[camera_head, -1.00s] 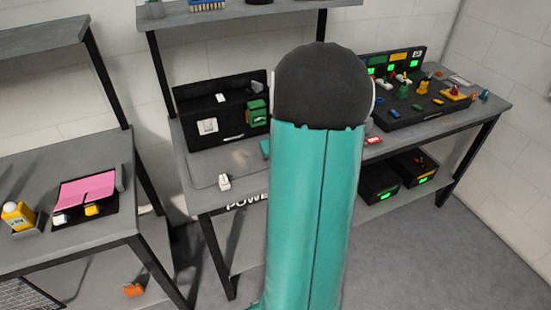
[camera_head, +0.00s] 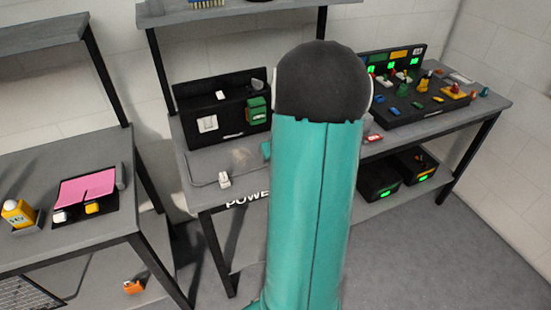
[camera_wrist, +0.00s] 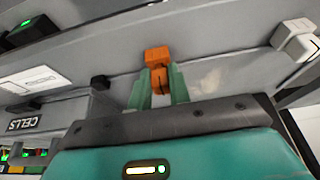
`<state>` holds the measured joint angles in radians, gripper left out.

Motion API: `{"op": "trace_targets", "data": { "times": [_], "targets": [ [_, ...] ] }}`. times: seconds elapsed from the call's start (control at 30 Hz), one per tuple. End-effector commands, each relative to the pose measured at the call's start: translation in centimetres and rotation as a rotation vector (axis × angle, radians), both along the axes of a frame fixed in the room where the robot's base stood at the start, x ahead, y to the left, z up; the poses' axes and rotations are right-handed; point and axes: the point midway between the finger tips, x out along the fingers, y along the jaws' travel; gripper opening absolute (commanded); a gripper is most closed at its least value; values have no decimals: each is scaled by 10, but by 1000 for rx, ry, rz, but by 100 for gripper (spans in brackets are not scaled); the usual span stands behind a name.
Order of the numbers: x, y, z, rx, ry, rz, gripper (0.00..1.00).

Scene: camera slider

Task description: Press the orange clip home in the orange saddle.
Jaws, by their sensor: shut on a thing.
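My gripper (camera_wrist: 159,88) shows in the wrist view with two green fingers, shut on an orange piece (camera_wrist: 157,57), which I take to be the orange clip. Its blocky end sticks out past the fingertips and a narrower orange part shows between them. Grey bench surface lies behind it; whether the piece touches anything is unclear. I cannot make out a separate orange saddle there. In the head view my arm hides the gripper and the piece.
A white block (camera_wrist: 297,40) is at the right of the wrist view. In the head view, a black box (camera_head: 222,105) stands on the middle bench, with a white plug (camera_head: 224,180) in front. A console (camera_head: 415,95) stands right. An orange object (camera_head: 132,288) lies low left.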

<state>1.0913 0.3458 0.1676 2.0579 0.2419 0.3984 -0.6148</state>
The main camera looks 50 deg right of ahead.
Motion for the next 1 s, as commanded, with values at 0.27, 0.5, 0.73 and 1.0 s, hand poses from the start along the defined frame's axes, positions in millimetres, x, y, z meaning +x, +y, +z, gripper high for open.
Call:
{"op": "trace_targets", "data": {
  "times": [0.27, 0.5, 0.73, 1.0],
  "targets": [
    [0, 0, -3, 1, 0, 0, 42],
    [0, 0, -3, 0, 0, 0, 44],
    [-4, 2, 10, -3, -2, -1, 44],
    [-21, 12, 61, -5, -3, 0, 44]
  ]
}}
